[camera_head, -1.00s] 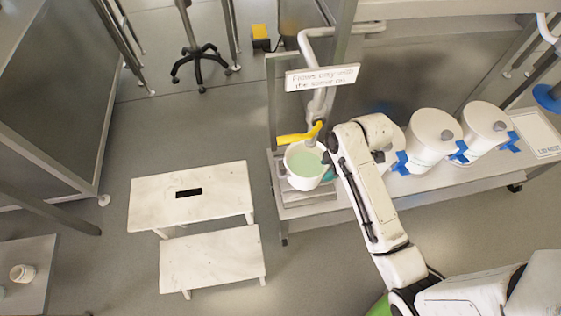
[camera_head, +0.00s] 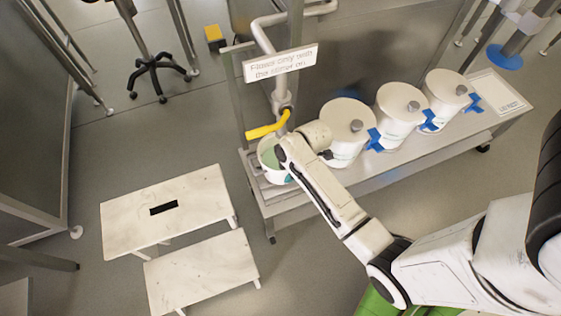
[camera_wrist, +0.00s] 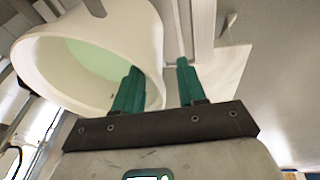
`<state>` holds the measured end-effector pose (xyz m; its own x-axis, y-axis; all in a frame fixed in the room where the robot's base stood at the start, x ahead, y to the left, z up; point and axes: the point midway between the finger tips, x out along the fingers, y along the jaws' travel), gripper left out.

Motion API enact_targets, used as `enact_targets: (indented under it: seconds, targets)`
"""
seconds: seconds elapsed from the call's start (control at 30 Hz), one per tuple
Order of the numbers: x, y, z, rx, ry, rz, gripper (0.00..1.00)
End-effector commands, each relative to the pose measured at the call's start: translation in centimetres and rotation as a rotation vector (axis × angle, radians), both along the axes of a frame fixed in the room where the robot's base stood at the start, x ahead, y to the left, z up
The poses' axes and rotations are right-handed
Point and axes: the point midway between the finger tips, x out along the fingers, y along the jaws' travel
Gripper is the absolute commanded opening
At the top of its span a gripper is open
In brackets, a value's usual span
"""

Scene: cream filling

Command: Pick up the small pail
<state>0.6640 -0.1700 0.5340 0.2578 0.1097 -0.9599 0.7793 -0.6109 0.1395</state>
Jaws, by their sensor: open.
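The small pail (camera_head: 268,160) is white with pale green contents. It stands at the left end of the metal bench, below the spout with the yellow handle (camera_head: 266,128). My arm hides its right side. In the wrist view the pail (camera_wrist: 35,62) looms large at the upper left, its opening facing the camera. My gripper (camera_wrist: 158,85) has two teal fingers, spread apart with a gap. The left finger overlaps the pail's opening, and the right finger is outside the rim, so the wall appears between them. I cannot tell whether either touches it.
Several large white canisters with blue taps, one of them here (camera_head: 345,132), stand on the bench (camera_head: 385,170) to the right. A sign (camera_head: 280,63) hangs above the pail. A white step stool (camera_head: 165,212) stands on the floor to the left.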

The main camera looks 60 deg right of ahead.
Motion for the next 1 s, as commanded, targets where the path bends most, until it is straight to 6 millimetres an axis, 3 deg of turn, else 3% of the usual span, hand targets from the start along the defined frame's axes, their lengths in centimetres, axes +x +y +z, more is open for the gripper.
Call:
enact_targets:
  seconds: [0.23, 0.67, 1.0]
  targets:
    - [0.07, 0.01, -0.13, -0.001, -0.001, 0.000, 0.41]
    - [0.04, 0.00, -0.13, 0.000, 0.000, 0.000, 0.00]
    - [0.03, -0.02, -0.14, -0.001, 0.000, 0.000, 0.00]
